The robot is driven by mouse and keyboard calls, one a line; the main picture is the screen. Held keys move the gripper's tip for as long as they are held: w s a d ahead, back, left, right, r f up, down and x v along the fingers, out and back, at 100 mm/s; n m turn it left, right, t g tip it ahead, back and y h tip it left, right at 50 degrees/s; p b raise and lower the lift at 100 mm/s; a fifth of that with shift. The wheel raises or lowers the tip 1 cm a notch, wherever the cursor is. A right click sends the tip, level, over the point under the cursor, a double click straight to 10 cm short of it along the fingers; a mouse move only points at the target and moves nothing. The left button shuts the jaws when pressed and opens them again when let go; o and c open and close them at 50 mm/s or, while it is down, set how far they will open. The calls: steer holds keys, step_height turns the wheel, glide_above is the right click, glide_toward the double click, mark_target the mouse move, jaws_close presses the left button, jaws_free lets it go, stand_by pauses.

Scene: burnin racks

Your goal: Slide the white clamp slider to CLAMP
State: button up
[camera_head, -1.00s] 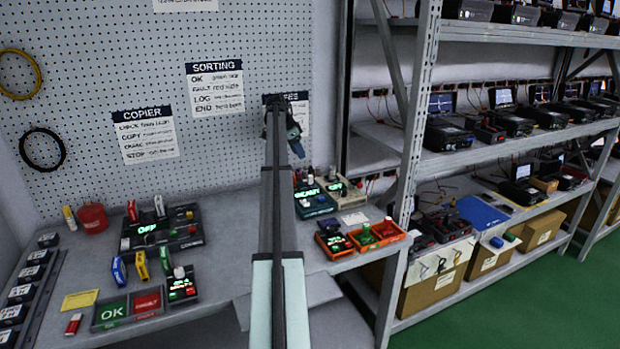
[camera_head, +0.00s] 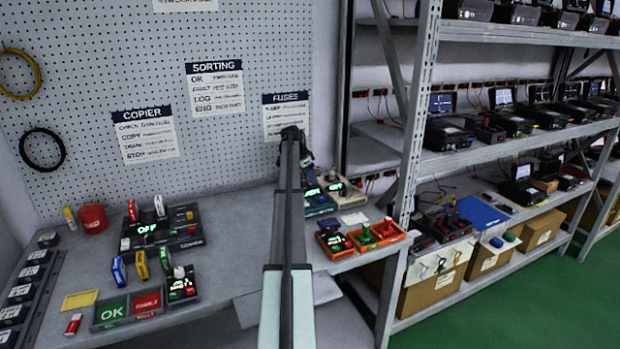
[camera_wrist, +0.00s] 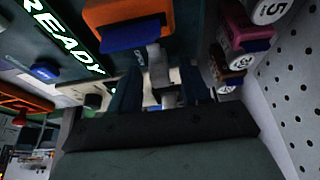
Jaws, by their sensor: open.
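My gripper (camera_head: 306,162) is at the far end of my arm, low over the back of the teal device (camera_head: 318,205) with a lit green display, below the FUSES sign. In the wrist view my open gripper (camera_wrist: 162,92) has its two dark fingers apart. A pale grey upright piece (camera_wrist: 157,68) shows between them; it may be the white clamp slider, but I cannot tell surely. I cannot tell whether the fingers touch it. The READY display (camera_wrist: 65,35) is at the upper left. The slider cannot be made out in the head view, where my arm hides part of the device.
An orange block with a blue part (camera_wrist: 130,28) stands close ahead of the fingers. Several numbered round-ended pieces (camera_wrist: 235,60) are at the right, near the pegboard (camera_wrist: 300,100). A beige device (camera_head: 343,190) and orange trays (camera_head: 377,234) stand to the right.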

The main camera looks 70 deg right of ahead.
steer(key=shift+d+f, duration=0.1)
steer(key=shift+f, duration=0.2)
jaws_close()
stand_by(0.4)
